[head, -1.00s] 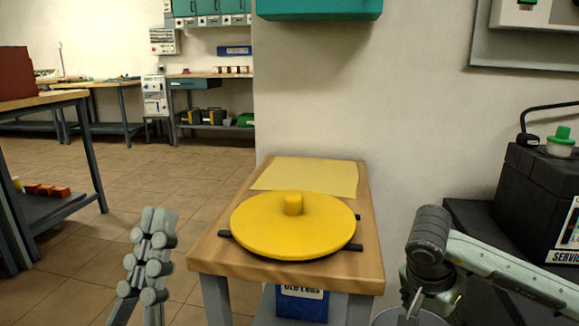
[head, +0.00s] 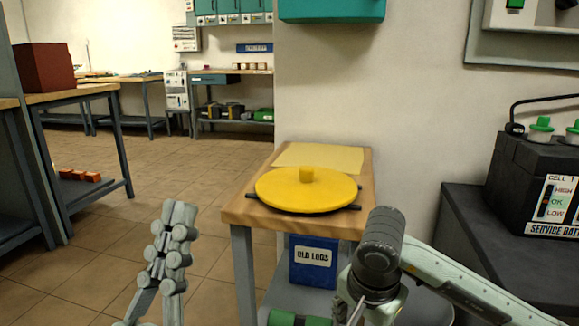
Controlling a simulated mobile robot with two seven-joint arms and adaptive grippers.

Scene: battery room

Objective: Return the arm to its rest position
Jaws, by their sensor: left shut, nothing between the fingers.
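My left gripper (head: 180,216) stands upright in the lower left of the head view. Its fingers are together with nothing between them, and it is in the air, left of the small wooden table (head: 243,212). My right arm (head: 470,285) comes in from the lower right and bends in front of the table's right front corner. The right gripper is hidden or cut off at the bottom edge.
A yellow round lid with a knob (head: 285,187) and a yellow sheet (head: 318,157) lie on the table. A blue OLD LOGS box (head: 313,262) is beneath it. A black battery (head: 520,190) stands at right. Open tiled floor (head: 150,180) lies left.

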